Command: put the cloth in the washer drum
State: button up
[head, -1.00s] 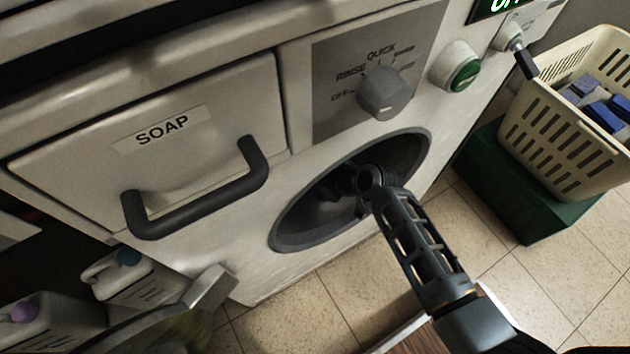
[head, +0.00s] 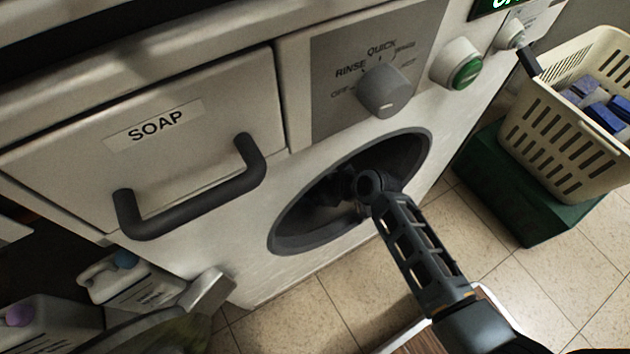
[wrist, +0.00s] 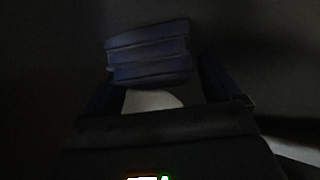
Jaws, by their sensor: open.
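The washer drum (head: 298,222) is a dark round opening with a grey rim in the white machine front. My arm reaches into it, and my gripper (head: 338,188) is inside the opening, dark and hard to make out. In the dim wrist view, a blue folded cloth (wrist: 150,52) lies just beyond my gripper (wrist: 160,82). The two fingers stand apart on either side, below the cloth in the picture, and do not appear closed on it. A pale patch shows between them. The cloth is hidden in the head view.
A soap drawer (head: 80,165) with a dark handle is left of the drum. A knob (head: 385,95) and a green button (head: 465,72) are above it. A cream basket (head: 560,150) with blue and purple cloths stands on a green box (head: 500,185) at right. Bottles (head: 130,285) stand lower left.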

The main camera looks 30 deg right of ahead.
jog(key=p+v, duration=0.4)
jog(key=v, duration=0.8)
jog(key=shift+r, duration=0.15)
jog(key=s+a+r+m+t+h, duration=0.1)
jog(key=s+r+m+h, duration=0.15)
jog(key=s, duration=0.55)
jog(key=s+a+r+m+t+h, duration=0.1)
jog(key=s+r, duration=0.2)
jog(key=s, duration=0.5)
jog(key=s+r+t, duration=0.2)
jog(key=s+r, duration=0.3)
jog(key=r, duration=0.5)
jog(key=s+a+r+t, duration=0.1)
jog(key=s+r+t, duration=0.1)
jog(key=s+r, duration=0.4)
notch_tip(320, 180, up, 4)
jog(key=shift+s+a+f+m, duration=0.1)
jog(key=shift+s+a+m, duration=0.15)
jog(key=shift+m, duration=0.2)
jog(key=shift+c, duration=0.4)
